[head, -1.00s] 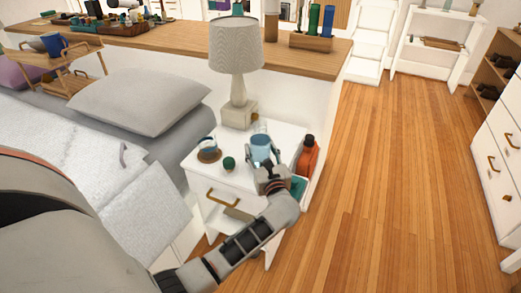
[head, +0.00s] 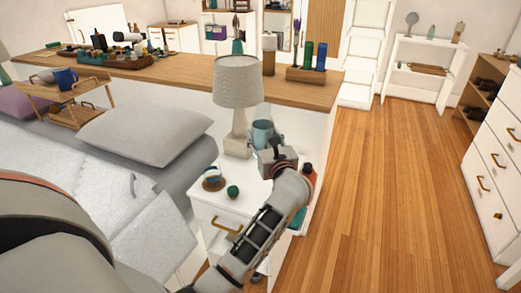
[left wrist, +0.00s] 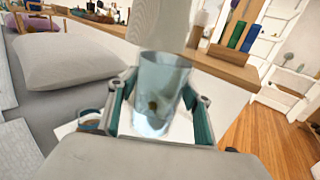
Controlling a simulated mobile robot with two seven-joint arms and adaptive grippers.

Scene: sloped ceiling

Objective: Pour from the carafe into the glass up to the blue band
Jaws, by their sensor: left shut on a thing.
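The carafe (head: 262,131) is a clear bluish vessel, held up above the white nightstand. My left gripper (head: 272,153) is shut on it. In the left wrist view the carafe (left wrist: 160,92) stands about upright between the two teal-lined fingers, and its liquid level is hard to tell. The glass (head: 212,173) stands on a round brown coaster (head: 213,185) on the nightstand, left of and below the carafe. A bluish part of the glass (left wrist: 90,118) shows left of the gripper in the left wrist view. My right gripper is not in view.
A small green ball (head: 233,192) lies right of the glass. A lamp (head: 238,85) stands close behind the carafe. An orange bottle (head: 309,173) is partly hidden by my left arm. The bed with a pillow (head: 145,133) is at left; open floor is at right.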

